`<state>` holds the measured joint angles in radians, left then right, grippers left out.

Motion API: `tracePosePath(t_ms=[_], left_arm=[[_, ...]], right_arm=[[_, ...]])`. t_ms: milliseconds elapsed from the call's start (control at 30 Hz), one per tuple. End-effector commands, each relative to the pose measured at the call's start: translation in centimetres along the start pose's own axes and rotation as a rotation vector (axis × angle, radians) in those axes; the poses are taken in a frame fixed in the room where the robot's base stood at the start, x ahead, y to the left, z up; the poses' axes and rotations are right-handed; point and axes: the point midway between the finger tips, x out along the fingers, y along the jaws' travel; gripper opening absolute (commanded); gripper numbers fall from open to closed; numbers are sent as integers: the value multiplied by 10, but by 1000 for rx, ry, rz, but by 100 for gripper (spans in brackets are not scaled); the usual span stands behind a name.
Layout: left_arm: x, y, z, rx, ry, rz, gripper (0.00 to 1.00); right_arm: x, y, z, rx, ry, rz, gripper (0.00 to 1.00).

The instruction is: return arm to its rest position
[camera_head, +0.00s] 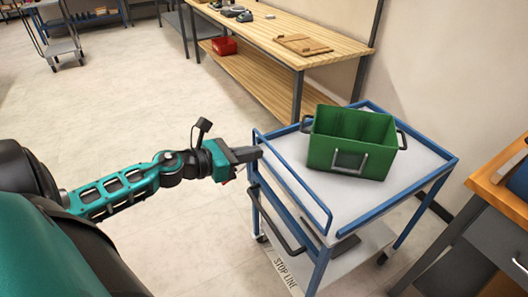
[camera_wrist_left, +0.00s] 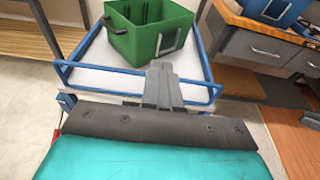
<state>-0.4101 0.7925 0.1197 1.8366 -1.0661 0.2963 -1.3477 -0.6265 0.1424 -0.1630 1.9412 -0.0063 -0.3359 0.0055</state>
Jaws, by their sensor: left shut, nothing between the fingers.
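My left arm reaches in from the left in the head view. Its gripper (camera_head: 247,154) is shut and empty, just outside the near-left rail of a blue-framed cart (camera_head: 292,172). In the left wrist view my left gripper (camera_wrist_left: 161,72) points toward the cart (camera_wrist_left: 100,73), with its fingers together. A green crate (camera_head: 345,158) with dark side handles stands upright on the cart's white top, apart from the gripper. The crate also shows in the left wrist view (camera_wrist_left: 150,45). The crate's inside looks empty where it shows. My right gripper is not in view.
A wooden workbench (camera_head: 275,40) stands behind along the wall, with a red bin (camera_head: 224,46) on its lower shelf and a wooden board (camera_head: 302,44) on top. Another bench (camera_head: 500,180) stands right of the cart. The floor left of the cart is open, with STOP LINE marked nearby.

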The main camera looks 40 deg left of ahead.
Motion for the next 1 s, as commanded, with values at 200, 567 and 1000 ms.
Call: tracePosePath(t_ms=[200,567,1000], left_arm=[[-2,0,2,-1,0,0,0],[-4,-41,-46,-895,-95,119,0],[-14,-192,-164,-2923,-267,556,0]], right_arm=[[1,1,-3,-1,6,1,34],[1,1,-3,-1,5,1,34],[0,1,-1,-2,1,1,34]])
